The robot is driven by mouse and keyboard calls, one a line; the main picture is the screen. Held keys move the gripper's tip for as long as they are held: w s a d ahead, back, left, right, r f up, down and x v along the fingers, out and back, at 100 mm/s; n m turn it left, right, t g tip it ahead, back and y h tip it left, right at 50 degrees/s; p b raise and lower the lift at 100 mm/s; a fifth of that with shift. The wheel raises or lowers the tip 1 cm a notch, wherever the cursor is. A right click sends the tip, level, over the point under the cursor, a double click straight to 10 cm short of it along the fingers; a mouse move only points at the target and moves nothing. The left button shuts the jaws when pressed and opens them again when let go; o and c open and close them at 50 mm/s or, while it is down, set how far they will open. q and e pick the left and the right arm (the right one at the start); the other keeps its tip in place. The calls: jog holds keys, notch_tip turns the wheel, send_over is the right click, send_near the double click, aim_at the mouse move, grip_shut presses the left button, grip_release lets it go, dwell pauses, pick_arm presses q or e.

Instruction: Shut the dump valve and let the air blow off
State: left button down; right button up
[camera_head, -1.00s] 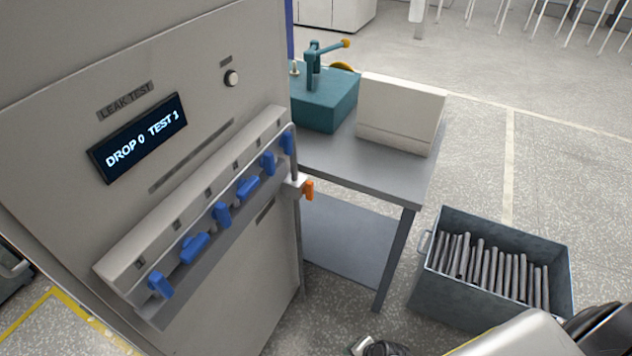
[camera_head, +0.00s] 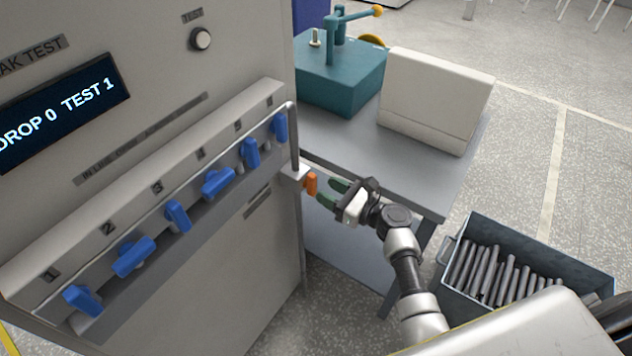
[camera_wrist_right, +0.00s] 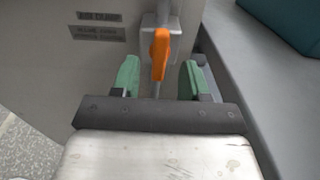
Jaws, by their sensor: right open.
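The dump valve has an orange handle (camera_head: 311,184) on a small pale block at the right end of the pipe, at the cabinet's edge. In the right wrist view the orange handle (camera_wrist_right: 160,54) stands nearly upright, slightly tilted, on its pale block. My right gripper (camera_head: 330,192) is open just to the right of the handle. In the right wrist view its green fingers (camera_wrist_right: 160,78) lie apart on either side of the handle, which appears ahead of them; I see no contact. The display (camera_head: 62,110) reads "DROP 0 TEST 1". My left gripper is not in view.
Several blue valve handles (camera_head: 178,216) line the numbered panel, turned at differing angles. A round TEST button (camera_head: 201,39) is above. A grey table (camera_head: 430,190) carries a teal machine and a pale box (camera_head: 436,100). A metal bin (camera_head: 590,262) of dark rods stands at right.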

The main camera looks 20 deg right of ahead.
aim_at(315, 184)
jog(key=x, duration=0.3)
jog(key=shift+w+a, duration=0.25)
jog(key=shift+w, duration=0.05)
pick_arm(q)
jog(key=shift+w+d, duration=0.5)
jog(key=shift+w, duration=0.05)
pick_arm(e)
jog(key=shift+w+a, duration=0.2)
jog(key=shift+w, duration=0.05)
jog(key=shift+c, duration=0.3)
grip_shut()
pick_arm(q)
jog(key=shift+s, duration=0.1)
